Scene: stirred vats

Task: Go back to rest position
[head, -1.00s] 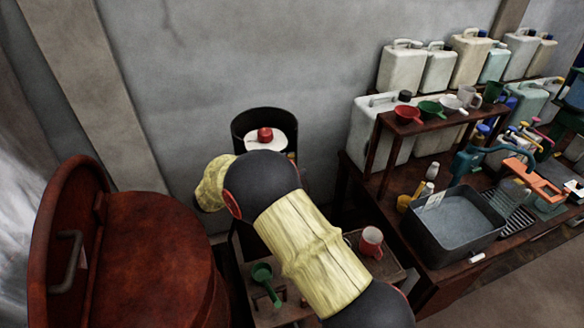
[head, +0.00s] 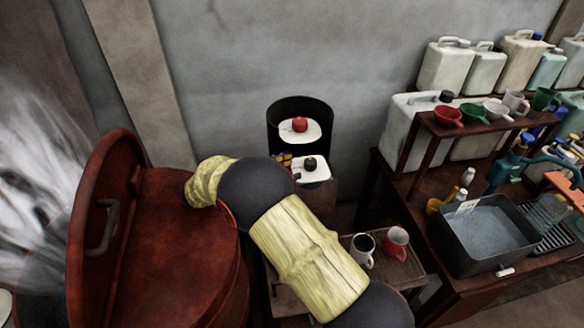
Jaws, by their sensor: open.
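My arm (head: 305,250) reaches in from the bottom right in the head view, with yellow-covered links and black joints. Its far yellow link (head: 208,182) lies in front of the right edge of the rust-red vat (head: 180,240). My gripper does not show; it is out of sight beyond the arm. No held object can be seen.
At right, a bench bears a grey basin (head: 475,262) and several canisters (head: 445,65). Steam rises at left.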

